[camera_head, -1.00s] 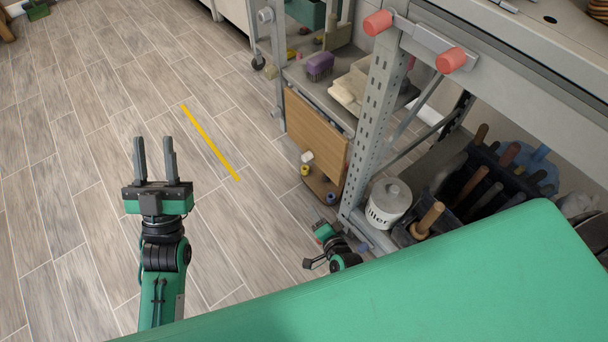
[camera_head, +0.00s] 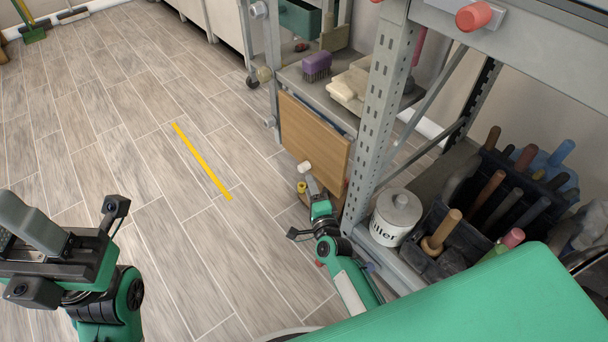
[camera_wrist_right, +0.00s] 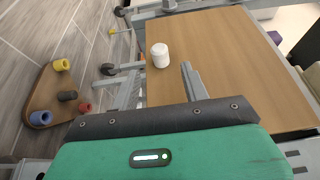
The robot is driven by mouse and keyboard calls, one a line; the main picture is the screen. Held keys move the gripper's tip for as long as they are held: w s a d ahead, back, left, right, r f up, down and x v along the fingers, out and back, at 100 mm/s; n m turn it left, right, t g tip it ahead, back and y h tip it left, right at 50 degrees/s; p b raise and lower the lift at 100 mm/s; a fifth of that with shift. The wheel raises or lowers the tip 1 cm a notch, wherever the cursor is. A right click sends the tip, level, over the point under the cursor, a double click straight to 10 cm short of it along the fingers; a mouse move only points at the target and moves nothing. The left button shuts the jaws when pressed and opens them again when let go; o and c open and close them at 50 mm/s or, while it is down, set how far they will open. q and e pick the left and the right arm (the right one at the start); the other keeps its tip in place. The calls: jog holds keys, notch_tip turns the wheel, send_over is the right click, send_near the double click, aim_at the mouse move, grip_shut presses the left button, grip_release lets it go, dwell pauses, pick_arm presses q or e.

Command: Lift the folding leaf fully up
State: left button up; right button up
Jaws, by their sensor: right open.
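The folding leaf (camera_head: 315,140) is a light wooden panel hanging down at the near end of the grey rack. A white knob (camera_head: 304,167) sits near its lower edge. My right gripper (camera_head: 310,182) is at that lower edge, close to the knob. In the right wrist view the leaf (camera_wrist_right: 225,60) fills the right half. The knob (camera_wrist_right: 160,55) shows just ahead of the open fingers (camera_wrist_right: 164,82), roughly between them; contact cannot be told. My left gripper (camera_head: 35,230) is at the left edge of the head view, partly cut off, over the floor and away from the leaf.
A rack post (camera_head: 380,120) stands right of the leaf. A filler tub (camera_head: 396,218) and a bin of handled tools (camera_head: 480,200) stand on the lower shelf. A purple brush (camera_head: 316,66) lies on the shelf behind the leaf.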

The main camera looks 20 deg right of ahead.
aim_at(306, 147)
jog(key=w+b, duration=0.1)
jog(key=w, duration=0.6)
jog(key=shift+d+b, duration=0.15)
jog(key=shift+b, duration=0.25)
grip_shut()
